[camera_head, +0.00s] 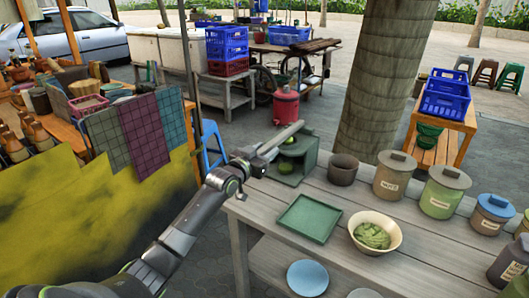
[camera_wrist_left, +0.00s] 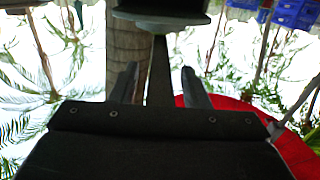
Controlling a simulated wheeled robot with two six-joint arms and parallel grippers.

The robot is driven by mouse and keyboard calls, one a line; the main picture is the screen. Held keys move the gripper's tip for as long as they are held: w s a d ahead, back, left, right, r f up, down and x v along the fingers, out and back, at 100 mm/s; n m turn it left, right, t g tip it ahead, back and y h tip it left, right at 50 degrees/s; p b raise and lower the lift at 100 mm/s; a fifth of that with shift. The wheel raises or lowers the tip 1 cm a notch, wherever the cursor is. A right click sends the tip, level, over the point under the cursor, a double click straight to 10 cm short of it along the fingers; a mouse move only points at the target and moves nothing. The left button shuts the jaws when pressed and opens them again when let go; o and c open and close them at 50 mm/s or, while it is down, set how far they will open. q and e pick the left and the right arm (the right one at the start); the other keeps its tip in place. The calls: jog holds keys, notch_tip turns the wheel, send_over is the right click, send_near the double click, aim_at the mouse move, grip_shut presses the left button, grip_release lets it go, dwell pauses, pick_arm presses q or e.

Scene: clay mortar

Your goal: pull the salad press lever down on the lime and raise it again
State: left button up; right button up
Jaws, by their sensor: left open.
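The green salad press (camera_head: 312,160) stands at the back left corner of the grey wooden table. Its lever (camera_head: 280,138) is a long grey bar, raised and slanting above the press. Green lime (camera_head: 291,144) shows inside the press frame, with another green round piece lower down. My left gripper (camera_head: 249,163) is at the lever's near end, left of the press. In the left wrist view the two fingers (camera_wrist_left: 160,87) are apart, with the dark lever bar (camera_wrist_left: 160,62) between them and gaps on both sides. My right gripper is not in view.
A green tray (camera_head: 308,218) and a cream bowl of green mash (camera_head: 374,234) are in front of the press. A dark pot (camera_head: 343,169) and lidded jars (camera_head: 392,175) stand to its right. A blue plate (camera_head: 307,278) is on the lower shelf.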

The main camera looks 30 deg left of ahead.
pick_arm(q)
grip_shut()
jog(key=shift+r, duration=0.1)
